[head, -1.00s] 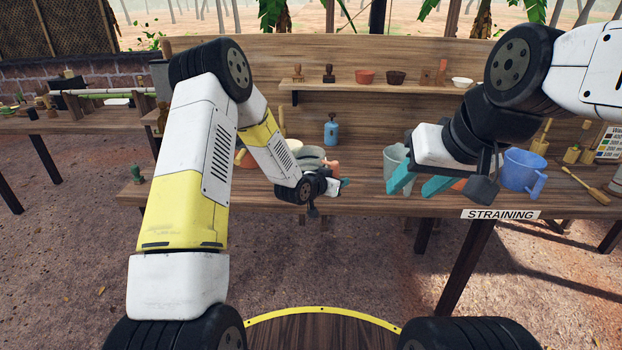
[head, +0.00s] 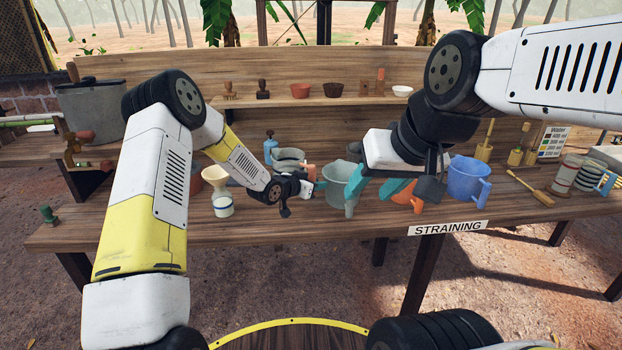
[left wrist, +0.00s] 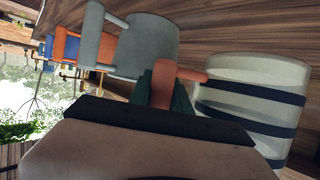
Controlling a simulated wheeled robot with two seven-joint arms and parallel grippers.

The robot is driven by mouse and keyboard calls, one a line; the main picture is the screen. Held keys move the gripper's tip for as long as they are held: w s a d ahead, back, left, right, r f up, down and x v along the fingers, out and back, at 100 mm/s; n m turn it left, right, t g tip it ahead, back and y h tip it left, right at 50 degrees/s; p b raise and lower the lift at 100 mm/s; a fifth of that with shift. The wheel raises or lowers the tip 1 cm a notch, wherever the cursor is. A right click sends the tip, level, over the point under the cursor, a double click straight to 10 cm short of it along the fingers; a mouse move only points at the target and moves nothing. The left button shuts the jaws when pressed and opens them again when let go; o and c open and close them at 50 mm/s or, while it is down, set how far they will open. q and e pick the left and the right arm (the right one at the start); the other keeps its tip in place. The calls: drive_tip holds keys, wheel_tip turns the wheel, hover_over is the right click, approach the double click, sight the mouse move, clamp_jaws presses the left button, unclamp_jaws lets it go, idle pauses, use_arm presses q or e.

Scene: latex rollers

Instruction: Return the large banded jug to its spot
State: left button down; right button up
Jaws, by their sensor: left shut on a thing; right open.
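The large banded jug (head: 288,158) is pale grey with dark bands and an orange handle (head: 309,169). It is upright over the straining bench (head: 150,226); I cannot tell whether its base touches the wood. My left gripper (head: 314,186) is shut on the orange handle. The left wrist view shows the jug's banded side (left wrist: 250,105) and the handle (left wrist: 165,82) between the fingers. My right gripper (head: 372,200) is open and empty, its teal fingers in front of a grey-green jug (head: 342,178) and an orange jug (head: 403,190), partly hiding both.
A blue jug (head: 466,180) stands right of the right gripper. A funnel on a bottle (head: 222,204) stands left of the left gripper. A blue canister (head: 270,147) is behind.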

use_arm(q)
drive_tip(key=shift+f, duration=2.85)
drive_tip(key=shift+f, duration=0.5)
drive_tip(key=shift+f, duration=0.1)
drive_tip(key=c, duration=1.1)
unclamp_jaws()
drive_tip(key=shift+a+f, duration=0.1)
